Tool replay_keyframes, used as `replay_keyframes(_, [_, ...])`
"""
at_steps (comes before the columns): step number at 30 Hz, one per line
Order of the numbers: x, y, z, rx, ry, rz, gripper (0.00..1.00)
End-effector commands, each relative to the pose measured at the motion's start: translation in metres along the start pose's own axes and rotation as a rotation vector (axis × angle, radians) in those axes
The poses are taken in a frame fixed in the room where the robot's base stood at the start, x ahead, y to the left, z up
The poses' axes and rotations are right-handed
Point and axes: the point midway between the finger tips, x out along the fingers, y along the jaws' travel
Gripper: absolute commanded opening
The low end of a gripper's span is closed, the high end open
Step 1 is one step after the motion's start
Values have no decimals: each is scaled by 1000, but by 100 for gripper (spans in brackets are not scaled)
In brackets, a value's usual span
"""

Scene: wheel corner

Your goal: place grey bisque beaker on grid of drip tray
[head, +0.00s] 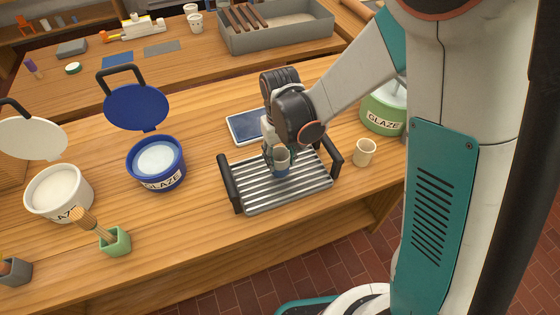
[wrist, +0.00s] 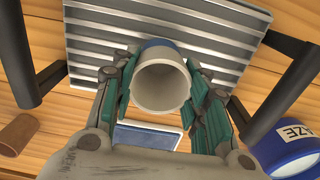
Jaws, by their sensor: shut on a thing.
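The grey bisque beaker (head: 281,165) is between the fingers of my gripper (head: 277,157), with its mouth open and its lower part blue. In the wrist view the beaker (wrist: 160,82) shows its pale open mouth toward the camera, with a finger of my gripper (wrist: 160,95) against each side. The drip tray (head: 262,196) has a ribbed metal grid and two dark handles. The beaker is over the middle of the grid, which also shows behind it in the wrist view (wrist: 95,40). I cannot tell whether its base touches the bars.
A pale cup (head: 364,152) stands right of the tray. A blue tablet-like panel (head: 245,126) lies behind it. An open blue glaze bucket (head: 156,165) is to the left and a green one (head: 384,112) to the right. The grid around the beaker is bare.

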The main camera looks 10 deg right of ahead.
Motion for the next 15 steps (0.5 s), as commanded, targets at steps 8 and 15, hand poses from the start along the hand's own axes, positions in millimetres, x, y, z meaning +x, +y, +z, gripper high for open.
replay_keyframes(8, [5, 0, 0, 0, 0, 0, 18])
replay_keyframes(15, [8, 0, 0, 0, 0, 0, 55])
